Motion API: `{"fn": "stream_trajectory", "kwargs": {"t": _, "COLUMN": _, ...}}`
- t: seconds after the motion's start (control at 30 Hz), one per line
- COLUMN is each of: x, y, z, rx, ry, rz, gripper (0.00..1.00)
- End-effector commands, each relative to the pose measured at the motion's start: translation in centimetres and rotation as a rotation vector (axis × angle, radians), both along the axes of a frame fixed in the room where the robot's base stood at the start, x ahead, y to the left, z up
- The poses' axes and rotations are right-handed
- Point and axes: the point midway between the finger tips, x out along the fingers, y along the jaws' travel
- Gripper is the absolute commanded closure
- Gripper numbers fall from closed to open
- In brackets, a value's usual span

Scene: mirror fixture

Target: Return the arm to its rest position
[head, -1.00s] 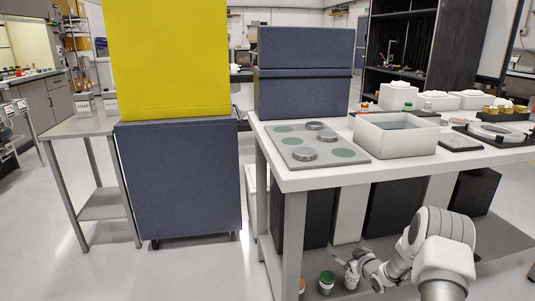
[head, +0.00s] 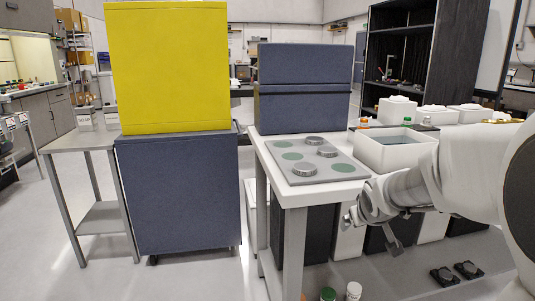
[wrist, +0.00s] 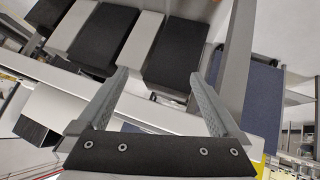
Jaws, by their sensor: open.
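My gripper (head: 372,228) is in front of the white table's front edge at the right in the head view, a little below the tabletop. My arm reaches in from the right edge and hides part of the table. In the wrist view my gripper (wrist: 158,100) shows two grey fingers spread apart with nothing between them. The dark and white panels under the table (wrist: 130,40) lie beyond the fingers, apart from them.
The white table (head: 310,190) holds a grey plate (head: 307,172) with metal discs and a white bin (head: 393,150). A yellow box (head: 168,68) stands on a blue cabinet (head: 180,190) at left. Bottles (head: 354,291) stand low near the table.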

Motion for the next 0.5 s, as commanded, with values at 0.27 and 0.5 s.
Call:
{"fn": "stream_trajectory", "kwargs": {"t": 0.27, "x": -10.5, "y": 3.2, "z": 3.8, "rx": 0.075, "ry": 0.080, "rz": -0.072, "gripper": 0.00}}
{"fn": "stream_trajectory", "kwargs": {"t": 0.5, "x": -19.7, "y": 5.9, "z": 4.2, "rx": 0.167, "ry": 0.163, "rz": -0.103, "gripper": 0.00}}
